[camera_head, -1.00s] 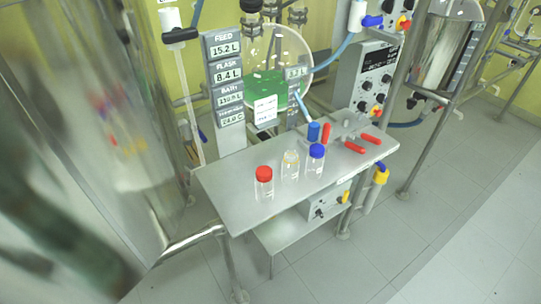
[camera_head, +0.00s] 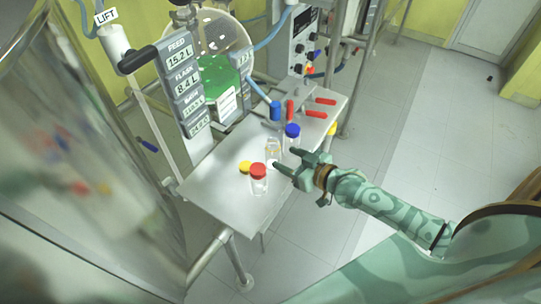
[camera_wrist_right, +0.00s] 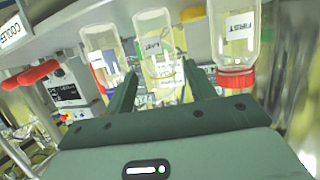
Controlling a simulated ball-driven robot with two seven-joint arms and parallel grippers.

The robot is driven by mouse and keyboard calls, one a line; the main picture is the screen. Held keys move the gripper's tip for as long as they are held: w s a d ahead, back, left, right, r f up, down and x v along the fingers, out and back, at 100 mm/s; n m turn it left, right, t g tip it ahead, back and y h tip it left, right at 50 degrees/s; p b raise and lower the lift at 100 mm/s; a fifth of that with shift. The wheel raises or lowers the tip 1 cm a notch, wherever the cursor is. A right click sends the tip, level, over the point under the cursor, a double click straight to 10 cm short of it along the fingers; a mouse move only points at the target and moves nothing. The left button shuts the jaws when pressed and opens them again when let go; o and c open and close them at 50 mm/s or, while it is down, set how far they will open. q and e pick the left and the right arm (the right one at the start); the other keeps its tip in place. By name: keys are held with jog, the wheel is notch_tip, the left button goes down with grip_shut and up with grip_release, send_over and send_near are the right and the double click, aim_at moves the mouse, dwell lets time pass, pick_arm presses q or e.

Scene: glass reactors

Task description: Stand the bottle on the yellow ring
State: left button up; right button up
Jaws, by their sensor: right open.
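Three clear bottles stand on the grey table: one with a red cap (camera_head: 258,180), an uncapped middle one (camera_head: 273,150) and one with a blue cap (camera_head: 292,138). A yellow round piece (camera_head: 245,167) lies by the red-capped bottle; I cannot tell if it is a ring or a cap. My right gripper (camera_head: 286,158) is open, fingers pointing at the middle bottle. In the tilted right wrist view, the middle bottle (camera_wrist_right: 160,50) shows between the open fingers (camera_wrist_right: 160,72), with no clear contact. The red-capped bottle (camera_wrist_right: 234,45) is to the right there. My left gripper is not in view.
Red-handled fittings (camera_head: 316,114) and a blue-capped part (camera_head: 275,111) are at the table's far end. A display panel (camera_head: 180,85) and round green flask (camera_head: 210,70) stand behind. The table's near left part (camera_head: 215,200) is bare. A large blurred glass vessel fills the left.

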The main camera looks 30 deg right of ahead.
aim_at(279, 155)
jog(key=x, duration=0.3)
jog(key=shift+w+f+b, duration=0.15)
jog(key=shift+b, duration=0.15)
jog(key=b+x, duration=0.1)
jog(key=x, duration=0.4)
jog(key=shift+w+b, duration=0.1)
jog(key=shift+b, duration=0.2)
jog(key=c, duration=0.8)
